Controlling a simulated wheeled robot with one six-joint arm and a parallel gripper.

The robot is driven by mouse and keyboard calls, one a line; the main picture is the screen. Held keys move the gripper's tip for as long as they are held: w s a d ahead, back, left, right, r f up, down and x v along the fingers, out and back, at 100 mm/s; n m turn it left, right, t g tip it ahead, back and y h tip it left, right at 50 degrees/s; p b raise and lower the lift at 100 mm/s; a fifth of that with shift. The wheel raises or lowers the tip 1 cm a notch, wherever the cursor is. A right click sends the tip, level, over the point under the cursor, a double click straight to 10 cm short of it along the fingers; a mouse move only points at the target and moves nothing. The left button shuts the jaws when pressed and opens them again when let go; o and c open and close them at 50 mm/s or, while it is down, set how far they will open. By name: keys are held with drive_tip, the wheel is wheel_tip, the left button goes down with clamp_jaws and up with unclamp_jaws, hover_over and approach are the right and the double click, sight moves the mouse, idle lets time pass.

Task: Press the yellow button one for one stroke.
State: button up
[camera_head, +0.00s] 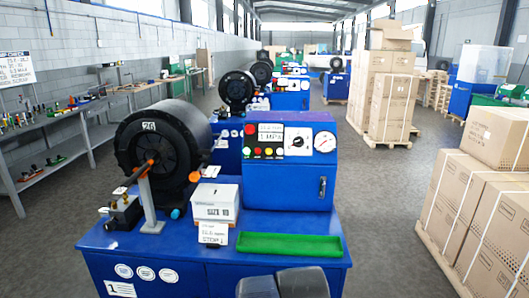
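The nearest blue crimper machine (325,190) stands in the middle, on a blue base. Its upright panel carries a row of small coloured buttons under a large red knob and a display. The yellow button (257,151) seems to be in the left part of that row; it is very small here. Dark grey rounded parts of my own arm show at the bottom edge, in front of the base. My gripper's fingers are not in view, and nothing is seen touching the panel.
A black round crimping head (160,150) marked 26 is left of the panel. A white box (214,203), a sign card (213,233) and a green tray (290,246) sit on the base before the panel. Cartons (480,200) stand right; the aisle floor (375,200) is clear.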

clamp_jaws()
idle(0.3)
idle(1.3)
